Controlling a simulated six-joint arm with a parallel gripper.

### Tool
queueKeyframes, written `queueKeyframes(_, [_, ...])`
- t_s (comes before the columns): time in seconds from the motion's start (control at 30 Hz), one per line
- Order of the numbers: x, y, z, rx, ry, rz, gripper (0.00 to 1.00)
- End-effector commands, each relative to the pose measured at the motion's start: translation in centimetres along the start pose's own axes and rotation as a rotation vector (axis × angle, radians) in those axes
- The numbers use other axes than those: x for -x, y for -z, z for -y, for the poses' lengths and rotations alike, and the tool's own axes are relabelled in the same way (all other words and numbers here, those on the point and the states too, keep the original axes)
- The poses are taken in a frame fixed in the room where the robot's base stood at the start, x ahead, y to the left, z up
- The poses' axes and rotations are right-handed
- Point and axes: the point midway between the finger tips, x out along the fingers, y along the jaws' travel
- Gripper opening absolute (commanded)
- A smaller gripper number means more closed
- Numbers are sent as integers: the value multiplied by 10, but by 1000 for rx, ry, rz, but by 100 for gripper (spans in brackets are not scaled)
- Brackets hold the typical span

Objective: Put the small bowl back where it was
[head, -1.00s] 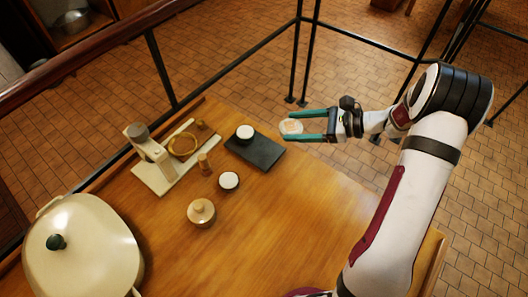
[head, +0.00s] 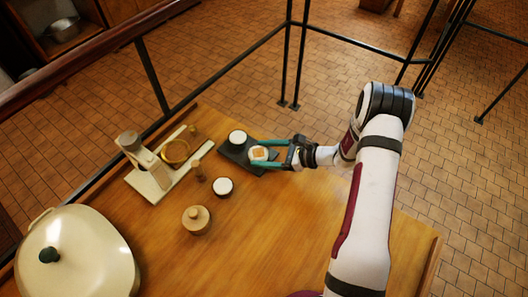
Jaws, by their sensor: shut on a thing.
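The small bowl (head: 259,154) is pale with a tan, squarish patch inside. It sits between the two green fingers of my gripper (head: 254,153), which is shut on it. The bowl appears level, over the right part of a dark flat slab (head: 233,154). I cannot tell whether it touches the slab or hangs just above it. A white-topped round dish (head: 238,137) stands on the slab's left part, close to the bowl and apart from it.
Another white-topped dish (head: 223,187), a wooden peg (head: 200,172) and a lidded wooden jar (head: 196,220) stand nearby. A cream stand (head: 148,183) with a brass ring (head: 175,152) is left. A large cream lidded pot (head: 85,260) fills the lower left. The table's right side is clear.

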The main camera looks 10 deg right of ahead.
Motion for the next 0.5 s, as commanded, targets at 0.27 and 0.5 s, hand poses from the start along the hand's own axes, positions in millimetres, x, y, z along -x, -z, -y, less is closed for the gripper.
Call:
queueKeyframes(0.27, [-1,2,0,0,1,0,12])
queueKeyframes(0.5, [0,2,0,0,0,0,100])
